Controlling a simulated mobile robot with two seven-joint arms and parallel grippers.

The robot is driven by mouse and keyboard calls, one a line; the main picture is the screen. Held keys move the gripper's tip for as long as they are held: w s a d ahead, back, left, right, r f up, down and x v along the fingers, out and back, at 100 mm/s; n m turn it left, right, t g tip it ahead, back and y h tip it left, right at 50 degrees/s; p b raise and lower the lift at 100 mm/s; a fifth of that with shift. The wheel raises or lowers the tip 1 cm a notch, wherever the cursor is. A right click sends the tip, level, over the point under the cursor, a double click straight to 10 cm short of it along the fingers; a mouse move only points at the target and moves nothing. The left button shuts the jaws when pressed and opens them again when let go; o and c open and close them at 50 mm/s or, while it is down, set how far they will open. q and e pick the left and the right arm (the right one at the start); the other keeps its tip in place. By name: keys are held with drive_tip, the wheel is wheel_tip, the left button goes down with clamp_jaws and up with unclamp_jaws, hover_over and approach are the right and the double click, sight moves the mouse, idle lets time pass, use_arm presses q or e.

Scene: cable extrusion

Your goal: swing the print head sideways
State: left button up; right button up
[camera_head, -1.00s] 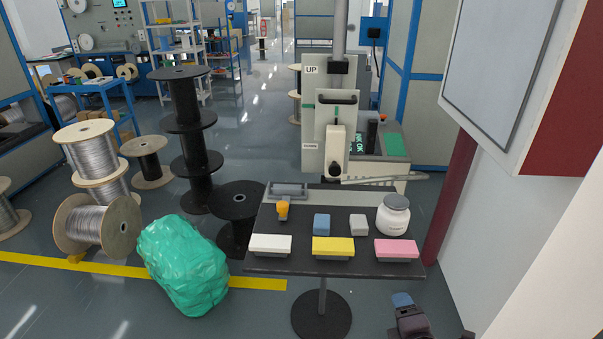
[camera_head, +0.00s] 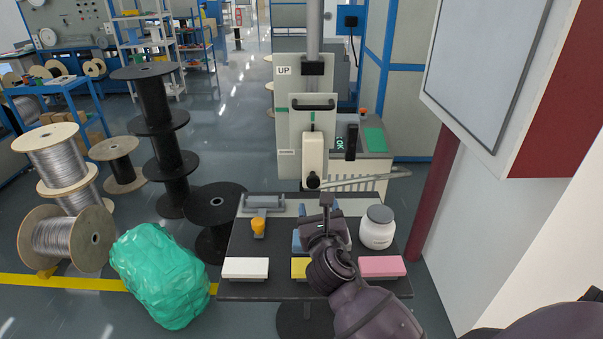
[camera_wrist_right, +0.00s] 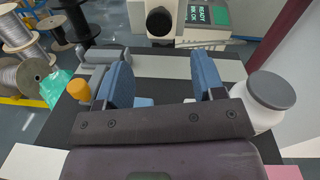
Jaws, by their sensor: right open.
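The print head appears to be the white upright block (camera_head: 313,152) with a dark round knob at its lower end, on the grey column marked UP behind the table. In the right wrist view its lower end and dark knob (camera_wrist_right: 160,20) show at the top. My right gripper (camera_head: 326,203) is over the dark table, in front of and below the block and apart from it. In the right wrist view the blue finger pads of my right gripper (camera_wrist_right: 163,82) stand wide apart with nothing between them. My left gripper is not in view.
A white jar (camera_head: 377,230) stands right of my right gripper. An orange-topped item (camera_head: 258,226) stands left. White (camera_head: 245,268), yellow (camera_head: 300,267) and pink (camera_head: 382,267) blocks line the table's front. A slanted metal rail (camera_head: 365,181) lies beside the knob. A wall-side cabinet is at right.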

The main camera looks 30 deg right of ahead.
sight(314, 185)
drive_tip(key=x, duration=0.9)
drive_tip(key=shift+w+d+b, duration=0.1)
drive_tip(key=shift+w+b, duration=0.15)
drive_tip(key=shift+b, duration=0.15)
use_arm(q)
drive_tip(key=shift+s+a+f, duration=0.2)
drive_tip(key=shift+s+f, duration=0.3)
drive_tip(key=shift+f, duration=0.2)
use_arm(e)
drive_tip(key=shift+w+d+r, duration=0.1)
drive_tip(key=shift+w+d, duration=0.15)
drive_tip(key=shift+w, duration=0.25)
drive_tip(key=shift+c, duration=0.3)
drive_tip(key=c, duration=0.7)
clamp_jaws()
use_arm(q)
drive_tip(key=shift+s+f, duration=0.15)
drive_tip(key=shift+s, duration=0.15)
